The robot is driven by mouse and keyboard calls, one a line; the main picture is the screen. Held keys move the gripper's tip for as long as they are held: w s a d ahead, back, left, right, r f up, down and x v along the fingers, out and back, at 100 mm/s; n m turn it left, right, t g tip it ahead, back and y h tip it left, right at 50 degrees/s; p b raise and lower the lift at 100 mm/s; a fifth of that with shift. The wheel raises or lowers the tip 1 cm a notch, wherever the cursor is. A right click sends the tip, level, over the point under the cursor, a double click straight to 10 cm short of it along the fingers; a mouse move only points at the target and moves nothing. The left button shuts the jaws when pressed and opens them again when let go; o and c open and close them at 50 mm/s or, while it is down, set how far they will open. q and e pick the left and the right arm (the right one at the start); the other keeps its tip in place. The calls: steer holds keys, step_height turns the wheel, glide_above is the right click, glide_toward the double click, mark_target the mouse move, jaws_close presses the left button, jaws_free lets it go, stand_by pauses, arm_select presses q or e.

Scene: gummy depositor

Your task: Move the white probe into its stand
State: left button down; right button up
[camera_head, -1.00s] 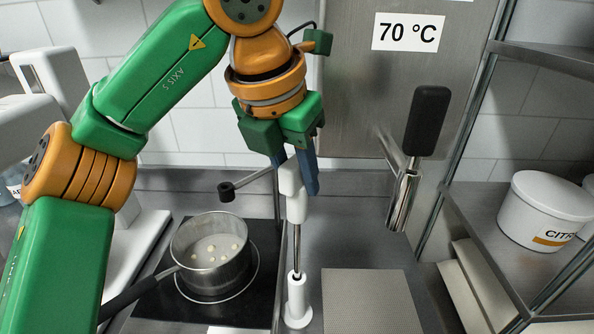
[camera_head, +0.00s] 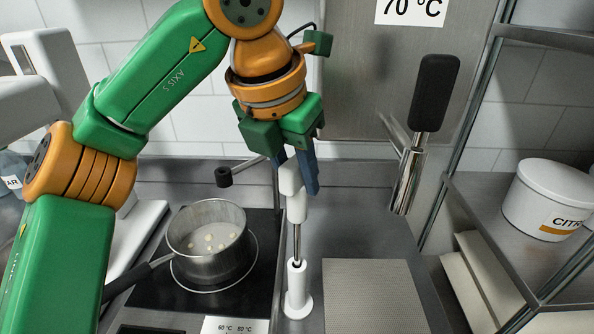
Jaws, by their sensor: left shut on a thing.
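The white probe (camera_head: 297,206) hangs upright, with a white handle and a thin metal shaft. My left gripper (camera_head: 300,172) is shut on the top of its handle, with a blue finger on each side. The white stand (camera_head: 297,290) is a narrow upright tube on a round base, on the counter right of the hob. The shaft meets the top of the stand, and its lower end appears to be inside the tube. How deep it sits is hidden. My right gripper is not in view.
A steel pot (camera_head: 208,240) with pale pieces stands on the black hob (camera_head: 150,292) left of the stand. A textured mat (camera_head: 372,295) lies to the right. A white tub (camera_head: 550,200) sits on the right shelf.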

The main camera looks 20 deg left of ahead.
mark_target(284, 170)
arm_select(q)
steer(key=shift+f+b, duration=2.25)
steer(key=shift+f, duration=0.35)
steer(key=shift+c, duration=2.3)
jaws_free()
steer(key=shift+r, duration=0.15)
steer(key=p+v, duration=0.2)
steer(key=v, duration=0.4)
steer(key=shift+s+r, duration=0.1)
steer(key=shift+r, duration=0.1)
steer(key=shift+s+r, duration=0.2)
steer(key=shift+r, duration=0.05)
